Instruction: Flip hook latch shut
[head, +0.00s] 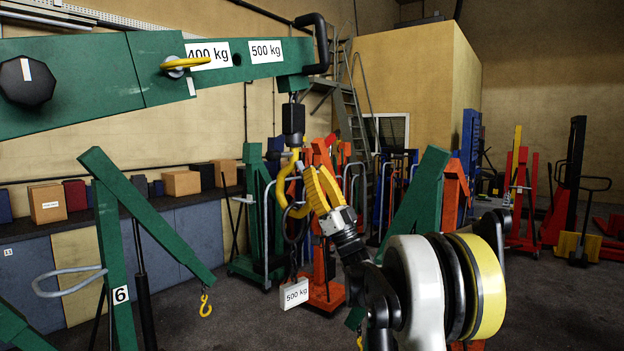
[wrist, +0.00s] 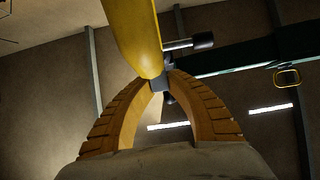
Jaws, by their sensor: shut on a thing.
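The yellow hook (head: 281,188) hangs under a black swivel block (head: 293,119) from the end of the green boom (head: 105,75). Its curved body also fills the top middle of the wrist view (wrist: 137,38). My gripper (head: 304,172), with yellow fingers, reaches in from the right at the hook's opening. In the wrist view my gripper (wrist: 161,80) has its fingertips closed around a small grey piece, which looks like the hook latch (wrist: 160,86). The latch is mostly hidden by the fingers, so its exact angle cannot be told. A dark ring (head: 294,222) hangs at the hook's lower bend.
A white 500 kg tag (head: 295,293) hangs below the ring. A rod with a black end (wrist: 190,43) sticks out beside the hook. A green crane (head: 112,255) stands at left, and orange and green cranes stand behind. Open floor (head: 535,300) lies at right.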

